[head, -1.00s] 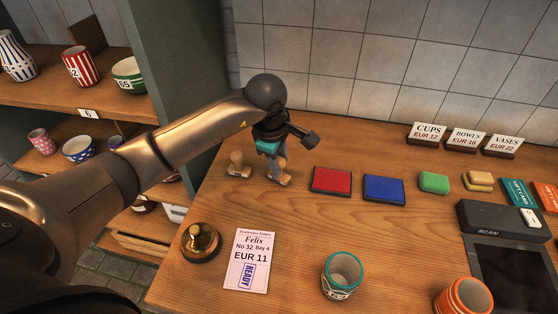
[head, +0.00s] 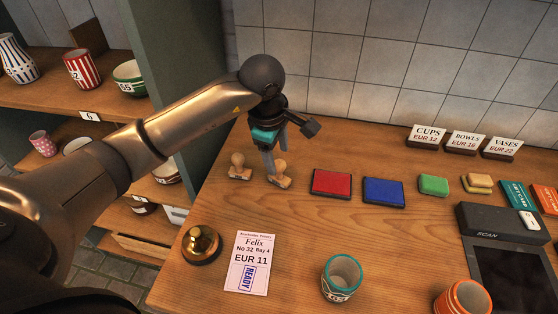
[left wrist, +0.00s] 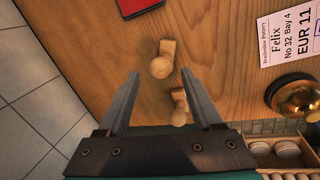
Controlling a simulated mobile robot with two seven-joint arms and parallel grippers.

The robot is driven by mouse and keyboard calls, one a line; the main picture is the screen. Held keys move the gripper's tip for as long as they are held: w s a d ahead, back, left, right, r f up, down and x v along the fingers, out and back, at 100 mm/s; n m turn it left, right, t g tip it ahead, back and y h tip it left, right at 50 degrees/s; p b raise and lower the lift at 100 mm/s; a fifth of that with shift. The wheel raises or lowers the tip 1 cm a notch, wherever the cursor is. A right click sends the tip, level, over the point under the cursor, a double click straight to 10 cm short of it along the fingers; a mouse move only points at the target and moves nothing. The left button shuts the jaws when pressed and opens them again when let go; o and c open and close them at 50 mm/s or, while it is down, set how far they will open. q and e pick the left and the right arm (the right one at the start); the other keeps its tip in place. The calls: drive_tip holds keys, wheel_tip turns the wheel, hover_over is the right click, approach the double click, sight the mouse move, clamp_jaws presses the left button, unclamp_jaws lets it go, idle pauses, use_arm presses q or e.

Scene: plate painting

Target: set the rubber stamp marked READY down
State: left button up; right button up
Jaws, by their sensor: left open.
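Two wooden-handled rubber stamps stand upright on the wooden counter, left of the red ink pad (head: 332,182). The right stamp (head: 280,176) is nearer the pad; it also shows in the left wrist view (left wrist: 162,62). The markings of both are hidden, so I cannot tell which is READY. My left gripper (head: 276,162) is open and empty, just above the right stamp; its fingers (left wrist: 160,74) are apart in the wrist view. My right gripper is not in view.
A ticket (head: 250,262) with a blue READY imprint lies near a brass bell (head: 201,243). A blue pad (head: 384,191), a green block (head: 433,184), a teal-rimmed cup (head: 341,277) and an orange cup (head: 464,297) stand to the right. The counter between pads and ticket is clear.

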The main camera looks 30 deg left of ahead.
use_arm(q)
drive_tip(key=v, duration=0.7)
drive_tip(key=shift+r, duration=0.35)
drive_tip(key=shift+p, duration=0.3)
